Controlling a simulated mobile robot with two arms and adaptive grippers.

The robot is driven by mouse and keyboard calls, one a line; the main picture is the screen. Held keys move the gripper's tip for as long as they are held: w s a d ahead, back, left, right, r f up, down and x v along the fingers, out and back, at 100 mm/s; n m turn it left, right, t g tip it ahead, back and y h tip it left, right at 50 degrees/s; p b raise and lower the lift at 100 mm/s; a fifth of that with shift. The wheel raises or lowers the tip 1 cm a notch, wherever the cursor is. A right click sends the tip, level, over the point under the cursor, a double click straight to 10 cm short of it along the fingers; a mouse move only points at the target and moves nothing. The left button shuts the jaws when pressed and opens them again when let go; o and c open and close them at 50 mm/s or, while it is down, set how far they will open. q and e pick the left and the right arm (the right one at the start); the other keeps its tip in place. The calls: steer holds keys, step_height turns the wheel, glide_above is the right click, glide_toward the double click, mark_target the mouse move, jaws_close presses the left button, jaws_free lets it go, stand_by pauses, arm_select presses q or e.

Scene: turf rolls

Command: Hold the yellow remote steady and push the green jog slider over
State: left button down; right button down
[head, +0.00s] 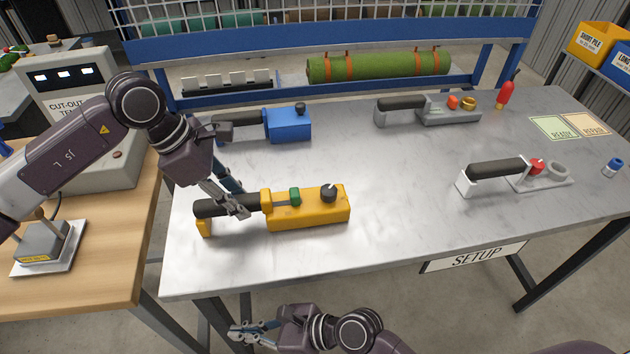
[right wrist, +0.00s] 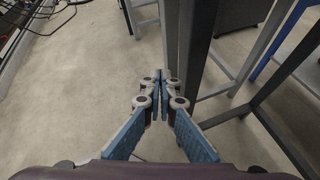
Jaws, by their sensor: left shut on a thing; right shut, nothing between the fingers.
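The yellow remote (head: 322,207) lies on the metal table with its black handle (head: 217,209) to the left and a black knob on top at the right. The green jog slider (head: 295,196) sits in a slot on its top, near the left end of the yellow body. My left gripper (head: 238,207) is shut on the black handle, coming down from above. My right gripper (head: 245,330) is low in front of the table's edge, shut and empty. In the right wrist view its fingertips (right wrist: 160,80) meet above the floor, with the remote out of that view.
A blue remote (head: 288,124) lies behind the yellow one. Grey remotes (head: 440,110) and (head: 540,178) lie farther right, with a red bottle (head: 507,93) at the back. The table (head: 400,215) is clear right of the yellow remote. Table legs stand near my right gripper.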

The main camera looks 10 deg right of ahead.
arm_select(q)
steer(key=shift+s+f, duration=0.2)
steer(key=shift+f, duration=0.1)
arm_select(e)
steer(key=s+a+r+g+y, duration=0.2)
steer(key=r+g, duration=0.1)
steer(key=r, duration=0.6)
steer(key=s+a+r+g+y, duration=0.2)
steer(key=a+r+g, duration=0.15)
steer(key=r, duration=0.65)
arm_select(q)
steer(key=shift+a, duration=0.1)
arm_select(e)
steer(key=s+d+r+n+g, duration=0.1)
steer(key=s+d+r+g, duration=0.1)
steer(key=d+r+g, duration=0.4)
steer(key=s+d+r+n+g, duration=0.15)
steer(key=r+g, duration=0.25)
steer(key=r, duration=0.5)
steer(key=n+t+h, duration=0.3)
steer(key=t+h, duration=0.3)
steer(key=t, duration=0.7)
glide_toward(295, 197)
steer(key=d, duration=0.1)
steer(key=w+d+r, duration=0.1)
steer(key=d, duration=0.2)
steer(key=shift+w+r, duration=0.35)
steer(key=x, duration=1)
steer(key=shift+s+f, duration=0.1)
steer(key=shift+f, duration=0.05)
